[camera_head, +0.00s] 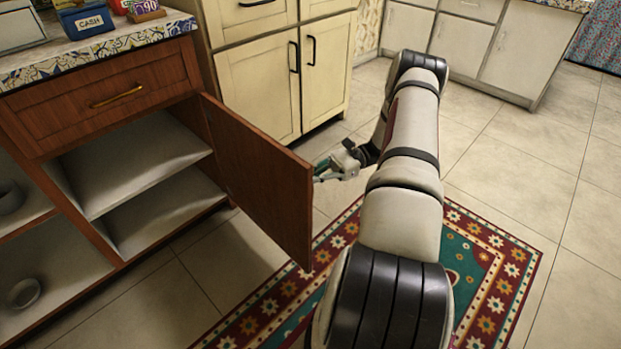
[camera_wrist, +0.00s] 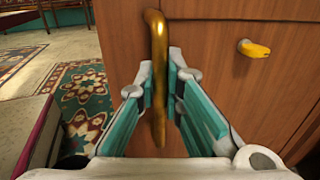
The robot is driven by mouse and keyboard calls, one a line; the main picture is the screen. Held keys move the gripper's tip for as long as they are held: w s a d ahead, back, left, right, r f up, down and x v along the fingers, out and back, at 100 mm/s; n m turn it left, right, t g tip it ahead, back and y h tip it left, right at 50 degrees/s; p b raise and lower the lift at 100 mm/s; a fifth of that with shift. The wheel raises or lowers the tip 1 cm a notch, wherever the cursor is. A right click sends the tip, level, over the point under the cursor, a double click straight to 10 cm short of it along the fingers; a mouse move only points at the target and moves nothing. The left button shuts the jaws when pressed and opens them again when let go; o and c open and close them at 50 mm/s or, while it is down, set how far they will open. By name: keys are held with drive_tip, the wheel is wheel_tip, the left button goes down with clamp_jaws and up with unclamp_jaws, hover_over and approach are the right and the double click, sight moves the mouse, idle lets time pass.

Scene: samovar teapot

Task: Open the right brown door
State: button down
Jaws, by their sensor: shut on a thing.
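The right brown door (camera_head: 258,180) stands swung well out from the brown cabinet (camera_head: 70,135) in the head view, with the shelves behind it exposed. My gripper (camera_head: 335,168) is at the door's outer side near its free edge, partly hidden by the door. In the wrist view, my gripper (camera_wrist: 163,108) has its teal-padded fingers on both sides of a vertical brass handle (camera_wrist: 158,55) on brown wood. The fingers are close around the handle's lower part. The handle is hidden from the head view.
A cream cupboard (camera_head: 260,85) with black handles stands behind the door. A patterned rug (camera_head: 480,255) lies on the tiled floor. Bowls (camera_head: 22,292) sit on the shelves at left. Another brass handle (camera_wrist: 254,49) shows in the wrist view. Open floor (camera_head: 540,180) lies to the right.

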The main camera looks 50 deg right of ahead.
drive_tip(key=shift+s+f, duration=0.1)
drive_tip(key=shift+s, duration=0.1)
drive_tip(key=c, duration=1.7)
unclamp_jaws()
drive_tip(key=shift+w, duration=0.1)
drive_tip(key=shift+d, duration=0.15)
drive_tip(key=v, duration=1.1)
drive_tip(key=shift+d, duration=0.35)
